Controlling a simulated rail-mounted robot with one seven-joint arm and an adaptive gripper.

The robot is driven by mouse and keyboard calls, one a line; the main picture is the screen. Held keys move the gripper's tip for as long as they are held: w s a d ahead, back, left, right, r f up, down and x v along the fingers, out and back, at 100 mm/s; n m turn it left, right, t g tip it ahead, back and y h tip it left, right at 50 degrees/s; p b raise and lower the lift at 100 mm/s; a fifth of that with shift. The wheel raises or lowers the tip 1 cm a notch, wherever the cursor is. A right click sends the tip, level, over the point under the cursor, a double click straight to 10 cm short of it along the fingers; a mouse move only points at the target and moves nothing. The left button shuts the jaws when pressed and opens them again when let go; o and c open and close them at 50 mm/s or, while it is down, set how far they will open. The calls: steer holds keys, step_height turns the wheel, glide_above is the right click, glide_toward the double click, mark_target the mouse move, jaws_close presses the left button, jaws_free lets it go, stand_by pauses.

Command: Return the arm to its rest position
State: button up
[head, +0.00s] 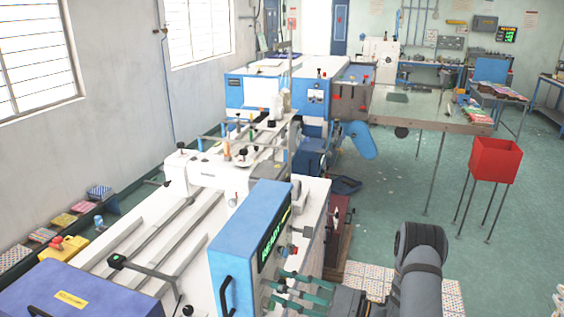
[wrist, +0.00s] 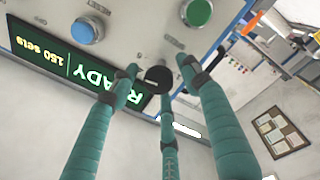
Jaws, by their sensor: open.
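My gripper (head: 285,287) has teal fingers with dark bands. In the head view it is at the bottom centre, in front of the control face of a blue machine box (head: 240,240). The fingertips point toward a panel with a READY display (wrist: 75,65), a blue button (wrist: 88,30) and a green button (wrist: 198,12). The fingertips overlap the panel in the wrist view; I cannot tell whether any touches it. My arm extends right from the gripper in the head view.
The long white machine (head: 312,195) fills the left and centre. A red bin (head: 495,160) on thin legs stands at the right, near a long table (head: 440,108). Open green floor (head: 400,190) lies between. Patterned stacks (head: 378,277) are low beside my arm.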

steer(key=shift+w+a, duration=0.2)
steer(key=shift+a, duration=0.3)
steer(key=shift+d, duration=0.2)
